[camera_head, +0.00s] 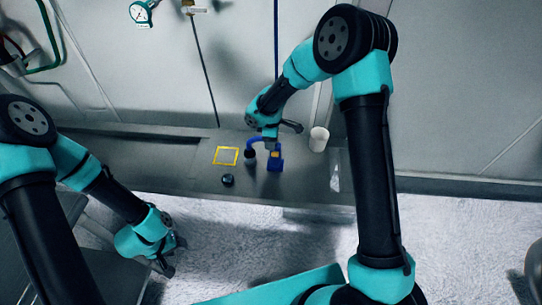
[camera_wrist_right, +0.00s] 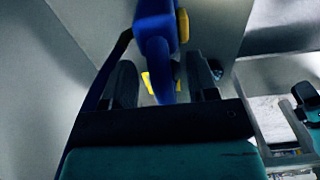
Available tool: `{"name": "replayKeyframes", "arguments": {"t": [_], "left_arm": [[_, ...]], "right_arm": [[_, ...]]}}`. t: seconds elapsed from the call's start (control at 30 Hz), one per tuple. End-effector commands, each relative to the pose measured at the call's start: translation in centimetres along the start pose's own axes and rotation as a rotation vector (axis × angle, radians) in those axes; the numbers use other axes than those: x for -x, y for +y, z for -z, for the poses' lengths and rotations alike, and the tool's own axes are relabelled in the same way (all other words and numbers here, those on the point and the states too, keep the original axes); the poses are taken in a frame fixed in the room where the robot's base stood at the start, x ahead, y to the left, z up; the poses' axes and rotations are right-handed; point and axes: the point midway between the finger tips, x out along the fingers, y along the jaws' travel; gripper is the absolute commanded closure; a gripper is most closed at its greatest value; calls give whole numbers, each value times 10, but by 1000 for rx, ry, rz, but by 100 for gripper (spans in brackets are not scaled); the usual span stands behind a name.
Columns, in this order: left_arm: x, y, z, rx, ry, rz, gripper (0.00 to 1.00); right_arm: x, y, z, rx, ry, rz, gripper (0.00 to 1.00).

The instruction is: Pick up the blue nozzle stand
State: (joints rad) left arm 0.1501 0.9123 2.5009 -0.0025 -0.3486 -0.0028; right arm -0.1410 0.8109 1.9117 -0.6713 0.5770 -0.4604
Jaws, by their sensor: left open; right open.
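The blue nozzle stand (camera_head: 275,164) stands on the grey bench, with a blue curved arm reaching left to a dark nozzle end (camera_head: 249,157). My right gripper (camera_head: 272,146) is open, right at the top of the stand. In the right wrist view the stand's blue body (camera_wrist_right: 155,28) with yellow parts passes between the two spread dark fingers of the right gripper (camera_wrist_right: 164,78). I cannot tell whether either finger touches it. My left gripper (camera_head: 168,258) is open and empty at the lower left, well away from the stand and in front of the bench.
A yellow square outline (camera_head: 226,156) marks the bench left of the stand. A small dark round object (camera_head: 228,180) sits in front of it. A white cup (camera_head: 319,139) stands right of the stand, near my right arm. A wall (camera_head: 235,65) rises behind the bench.

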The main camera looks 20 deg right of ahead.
Motion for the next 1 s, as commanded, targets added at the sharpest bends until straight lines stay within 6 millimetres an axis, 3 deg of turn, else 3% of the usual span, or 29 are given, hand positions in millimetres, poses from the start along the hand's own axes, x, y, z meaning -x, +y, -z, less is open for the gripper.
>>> {"name": "replayKeyframes", "arguments": {"t": [0.5, 1.0], "left_arm": [[0, 0, 0, 0, 0, 0, 51], [0, 0, 0, 0, 0, 0, 51]], "right_arm": [[-2, 0, 0, 1, 1, 0, 47], [-2, 0, 0, 1, 1, 0, 95]]}}
